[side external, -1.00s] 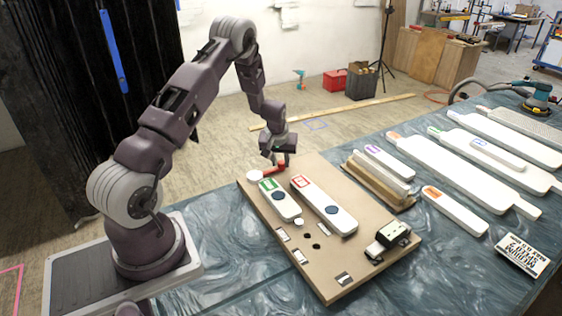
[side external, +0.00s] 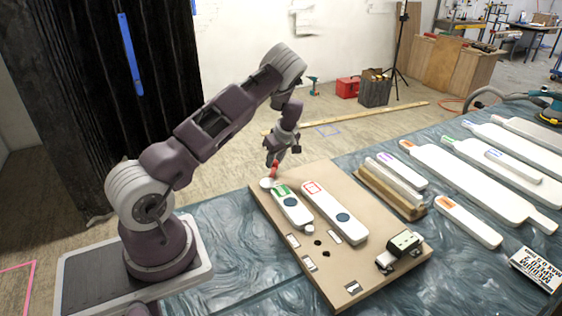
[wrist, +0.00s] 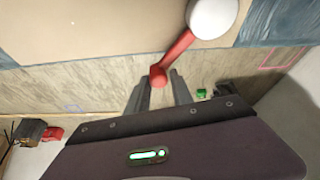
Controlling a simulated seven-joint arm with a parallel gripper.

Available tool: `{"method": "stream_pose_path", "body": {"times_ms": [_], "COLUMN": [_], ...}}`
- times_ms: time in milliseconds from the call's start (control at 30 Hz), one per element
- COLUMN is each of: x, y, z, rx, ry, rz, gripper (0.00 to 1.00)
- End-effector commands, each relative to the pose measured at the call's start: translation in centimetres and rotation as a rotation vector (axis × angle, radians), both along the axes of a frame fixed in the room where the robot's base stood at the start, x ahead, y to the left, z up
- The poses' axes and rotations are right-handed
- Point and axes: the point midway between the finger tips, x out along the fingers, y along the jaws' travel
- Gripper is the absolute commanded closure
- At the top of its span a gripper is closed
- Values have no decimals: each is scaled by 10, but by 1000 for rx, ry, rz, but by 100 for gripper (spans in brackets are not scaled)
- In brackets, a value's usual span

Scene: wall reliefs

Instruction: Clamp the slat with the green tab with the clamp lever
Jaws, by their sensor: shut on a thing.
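The white slat with the green tab (side external: 294,212) lies on the tan board (side external: 345,285), its tabbed end toward the far left edge. The clamp lever is a red arm (side external: 274,170) with a white round end (side external: 267,183) beside that tabbed end; I cannot tell if they touch. The lever also shows in the wrist view (wrist: 178,52), running from the white round end (wrist: 213,17) to its red tip. My gripper (side external: 271,160) is shut on the red tip, with a finger on each side in the wrist view (wrist: 158,86). The slat is not visible in the wrist view.
A white slat with a red tab (side external: 336,214) lies right of the green-tabbed one. A black-and-white block (side external: 403,246) sits at the board's right corner. A wooden rack with slats (side external: 390,190) and several loose slats (side external: 460,218) lie farther right on the table.

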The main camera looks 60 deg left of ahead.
Motion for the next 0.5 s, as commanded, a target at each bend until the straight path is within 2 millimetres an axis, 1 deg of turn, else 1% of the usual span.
{"method": "stream_pose_path", "body": {"times_ms": [33, 267, 500], "x": [-4, -19, -34], "y": [-2, 6, 9], "z": [-3, -4, -4], "rx": [-8, -10, -12], "ry": [6, 5, 5], "rz": [43, 259, 456], "gripper": [100, 100, 100]}}
